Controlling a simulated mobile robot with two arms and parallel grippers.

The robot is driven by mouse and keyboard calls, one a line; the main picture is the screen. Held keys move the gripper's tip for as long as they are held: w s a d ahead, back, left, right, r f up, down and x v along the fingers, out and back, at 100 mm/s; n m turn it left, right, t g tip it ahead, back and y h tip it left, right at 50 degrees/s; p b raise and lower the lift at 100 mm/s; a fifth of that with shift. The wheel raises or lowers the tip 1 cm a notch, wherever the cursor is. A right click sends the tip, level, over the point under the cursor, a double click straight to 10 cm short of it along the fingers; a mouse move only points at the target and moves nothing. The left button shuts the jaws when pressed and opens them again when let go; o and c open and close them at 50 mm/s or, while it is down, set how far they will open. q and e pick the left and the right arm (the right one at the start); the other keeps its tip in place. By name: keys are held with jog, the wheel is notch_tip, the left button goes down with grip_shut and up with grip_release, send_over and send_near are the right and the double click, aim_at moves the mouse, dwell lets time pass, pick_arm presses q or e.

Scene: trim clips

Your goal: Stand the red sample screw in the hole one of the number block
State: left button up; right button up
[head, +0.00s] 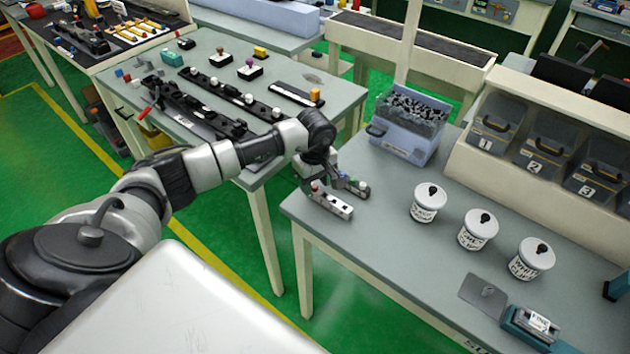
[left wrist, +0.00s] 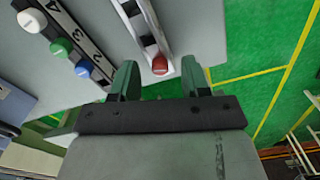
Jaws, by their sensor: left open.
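The red screw (left wrist: 160,65) shows its rounded head at one end of a pale narrow block with dark patches (left wrist: 136,18). In the head view the red head (head: 316,186) sits at the far end of the pale block (head: 334,206). A second block with numbers (left wrist: 72,27) lies beside it, with a 3 legible and white, green and blue heads along it. My left gripper (left wrist: 160,82) is open and empty. In the wrist view its fingers appear on both sides of the red head, apart from it. The screw's shaft is hidden. My right gripper is not in view.
The blocks lie near the table's left edge, with green floor beyond. A blue bin (head: 405,140) stands behind. White lidded jars (head: 428,203), a grey plate (head: 484,295), a teal device (head: 530,328) and numbered bins (head: 548,143) are to the right. Another table (head: 215,60) stands left.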

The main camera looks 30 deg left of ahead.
pick_arm(q)
notch_tip(320, 180, up, 11)
jog(key=b, duration=0.2)
jog(key=shift+b, duration=0.3)
jog(key=shift+f, duration=0.15)
